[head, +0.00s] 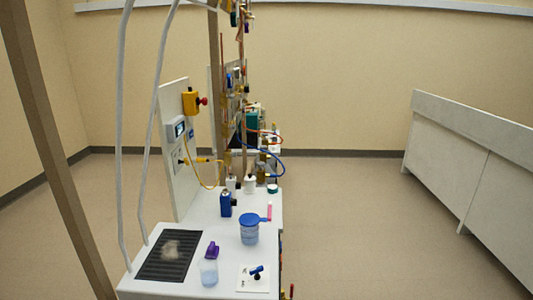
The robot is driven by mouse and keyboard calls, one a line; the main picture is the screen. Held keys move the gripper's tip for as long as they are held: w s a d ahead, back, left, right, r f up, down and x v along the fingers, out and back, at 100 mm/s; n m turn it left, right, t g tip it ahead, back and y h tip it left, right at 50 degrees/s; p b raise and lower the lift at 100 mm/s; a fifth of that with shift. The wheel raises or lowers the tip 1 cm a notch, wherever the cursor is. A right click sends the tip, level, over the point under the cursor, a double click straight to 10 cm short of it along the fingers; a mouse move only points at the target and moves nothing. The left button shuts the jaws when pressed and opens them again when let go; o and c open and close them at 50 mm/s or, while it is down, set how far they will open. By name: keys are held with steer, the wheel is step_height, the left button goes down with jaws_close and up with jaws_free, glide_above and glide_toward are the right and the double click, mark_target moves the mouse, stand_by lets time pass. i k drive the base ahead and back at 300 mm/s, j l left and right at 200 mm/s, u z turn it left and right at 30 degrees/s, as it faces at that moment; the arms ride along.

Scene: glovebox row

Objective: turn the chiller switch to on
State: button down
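A small white plate (246,284) with a blue lever knob (256,271) and dark marks lies at the front right of the white bench top. It looks like a rotary switch, but its lettering is too small to read, so I cannot confirm that it is the chiller switch. The blue lever points up and to the right in the picture. I cannot tell which setting that is. My gripper is not in view.
The bench (160,286) holds a dark grille (170,265), a clear beaker (208,273), a purple item (211,250), a blue-lidded jar (249,232) and a blue bottle (226,204). Floor to the right is clear.

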mark_target(255, 270)
steer(key=l+u, duration=0.45)
steer(key=l, duration=0.25)
steer(key=k+l+u, duration=0.15)
steer(key=l+u, duration=0.35)
steer(key=l, duration=0.2)
